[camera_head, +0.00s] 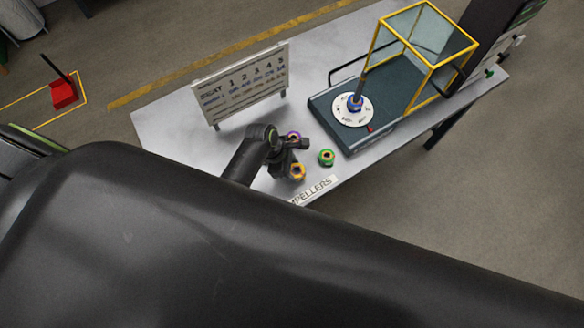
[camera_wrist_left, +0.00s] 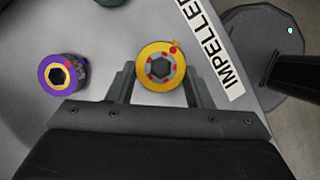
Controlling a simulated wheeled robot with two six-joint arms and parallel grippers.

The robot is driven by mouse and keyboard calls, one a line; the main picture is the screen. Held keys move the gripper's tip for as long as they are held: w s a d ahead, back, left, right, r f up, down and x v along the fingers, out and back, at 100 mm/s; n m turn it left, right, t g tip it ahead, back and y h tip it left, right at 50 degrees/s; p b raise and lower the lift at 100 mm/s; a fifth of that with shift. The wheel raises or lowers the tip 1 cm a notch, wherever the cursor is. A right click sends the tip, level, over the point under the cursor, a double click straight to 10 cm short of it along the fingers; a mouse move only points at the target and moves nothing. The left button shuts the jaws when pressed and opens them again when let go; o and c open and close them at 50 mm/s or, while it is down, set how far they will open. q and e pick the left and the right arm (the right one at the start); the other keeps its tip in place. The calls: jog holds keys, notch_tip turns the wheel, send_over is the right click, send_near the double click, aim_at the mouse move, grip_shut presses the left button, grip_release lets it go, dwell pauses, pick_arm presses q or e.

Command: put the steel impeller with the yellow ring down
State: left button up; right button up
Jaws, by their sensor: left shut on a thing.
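The steel impeller with the yellow ring (camera_head: 297,173) is near the table's front edge, close to the "IMPELLERS" label. In the left wrist view the yellow-ringed impeller (camera_wrist_left: 160,47) sits between both fingers, its hex bore facing the camera. My left gripper (camera_head: 292,161) is shut on it; in the left wrist view the gripper (camera_wrist_left: 160,80) has a finger on each side. Whether the impeller touches the table or hangs just above it, I cannot tell. My right gripper is not in view.
A purple-ringed impeller (camera_head: 293,136) stands behind the gripper, also beside it in the left wrist view (camera_wrist_left: 57,73). A green-ringed one (camera_head: 326,157) is to the right. A blue one (camera_head: 355,101) is on the machine's white disc (camera_head: 345,117). A sign board (camera_head: 240,84) stands behind.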

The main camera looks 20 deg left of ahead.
pick_arm(q)
jog(key=shift+w+f, duration=0.1)
jog(key=shift+f, duration=0.65)
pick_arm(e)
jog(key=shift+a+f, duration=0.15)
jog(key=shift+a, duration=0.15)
pick_arm(q)
jog(key=shift+f, duration=0.1)
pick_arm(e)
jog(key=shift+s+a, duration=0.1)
pick_arm(q)
jog(key=o, duration=1.2)
